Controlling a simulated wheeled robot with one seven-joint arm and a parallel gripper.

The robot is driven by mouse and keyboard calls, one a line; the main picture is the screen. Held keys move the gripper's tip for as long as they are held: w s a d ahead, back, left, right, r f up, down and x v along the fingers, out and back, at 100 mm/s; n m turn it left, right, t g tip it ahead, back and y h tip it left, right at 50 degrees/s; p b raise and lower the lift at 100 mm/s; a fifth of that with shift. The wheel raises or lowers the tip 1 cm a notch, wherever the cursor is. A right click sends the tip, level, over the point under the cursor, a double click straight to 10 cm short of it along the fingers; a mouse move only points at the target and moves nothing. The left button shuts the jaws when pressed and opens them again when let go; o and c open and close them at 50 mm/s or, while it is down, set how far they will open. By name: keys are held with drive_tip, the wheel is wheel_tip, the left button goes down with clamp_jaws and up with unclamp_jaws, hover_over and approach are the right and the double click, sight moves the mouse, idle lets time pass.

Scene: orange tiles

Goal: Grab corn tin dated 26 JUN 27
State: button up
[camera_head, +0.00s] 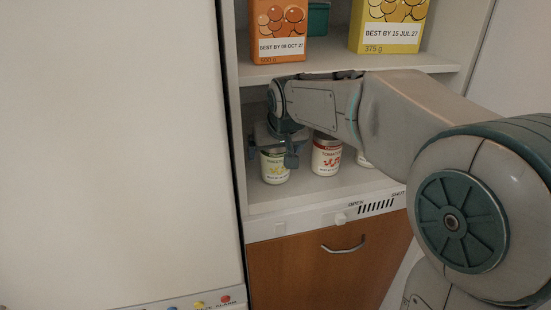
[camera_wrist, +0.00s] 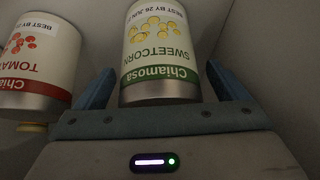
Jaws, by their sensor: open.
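The sweetcorn tin (camera_head: 274,170) has a white label, green lettering and yellow corn pictures, and stands upright at the left of the lower shelf. In the wrist view this tin (camera_wrist: 160,48) appears upside down, with "BEST BY 26 JUN" readable and the rest cut off. My gripper (camera_head: 272,152) is at the tin, and its blue fingers show in the wrist view (camera_wrist: 158,88). The fingers are open, one on each side of the tin, with a small gap visible at the right finger. The tin's top is hidden by my gripper in the head view.
A red-labelled tomato tin (camera_head: 326,158) stands just right of the corn tin, close to a finger; it also shows in the wrist view (camera_wrist: 35,60). Another tin (camera_head: 363,160) is mostly hidden behind my arm. Orange (camera_head: 279,28) and yellow (camera_head: 388,30) boxes stand on the shelf above.

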drive_tip(key=c, duration=1.4)
drive_tip(key=shift+r, duration=0.15)
